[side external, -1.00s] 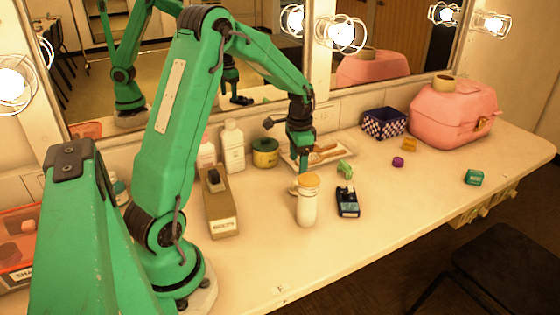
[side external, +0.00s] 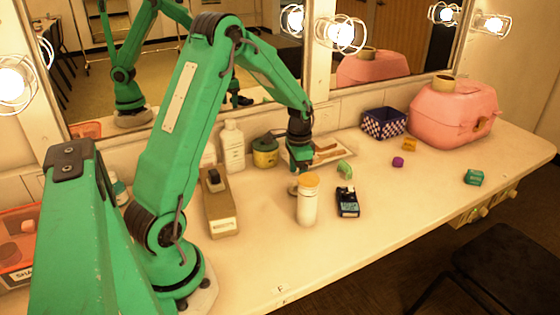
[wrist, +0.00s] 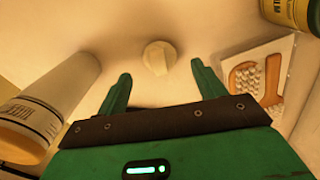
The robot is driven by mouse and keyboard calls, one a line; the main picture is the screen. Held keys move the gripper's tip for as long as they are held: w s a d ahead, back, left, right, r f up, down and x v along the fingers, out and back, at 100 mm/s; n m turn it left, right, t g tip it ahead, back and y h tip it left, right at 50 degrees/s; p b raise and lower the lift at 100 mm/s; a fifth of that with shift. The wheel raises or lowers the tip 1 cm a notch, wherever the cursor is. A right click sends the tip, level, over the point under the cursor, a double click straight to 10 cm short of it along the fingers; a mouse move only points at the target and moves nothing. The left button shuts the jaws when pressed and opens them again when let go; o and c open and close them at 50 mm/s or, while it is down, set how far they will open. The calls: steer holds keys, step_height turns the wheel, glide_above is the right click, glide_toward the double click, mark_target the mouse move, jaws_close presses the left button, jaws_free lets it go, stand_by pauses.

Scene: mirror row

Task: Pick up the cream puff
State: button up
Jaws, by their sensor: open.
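The cream puff (wrist: 159,57) is a small pale, roundish piece on the counter in the wrist view. It lies ahead of my gripper (wrist: 161,80), roughly midway between the two green fingertips and apart from them. My gripper is open and empty. In the side view my gripper (side external: 302,170) points down close above the counter, behind the white shaker. A small tan piece beside the shaker's left edge there looks like the cream puff (side external: 292,188), partly hidden.
A white shaker with an orange lid (side external: 307,205) stands close in front; it is at left in the wrist view. A tray (wrist: 262,75) and a tin (wrist: 292,12) are at right there. A black device (side external: 347,202) and green block (side external: 344,170) lie right. The front counter is clear.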

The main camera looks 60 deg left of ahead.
mark_target(297, 183)
steer(key=shift+f, duration=2.05)
steer(key=c, duration=1)
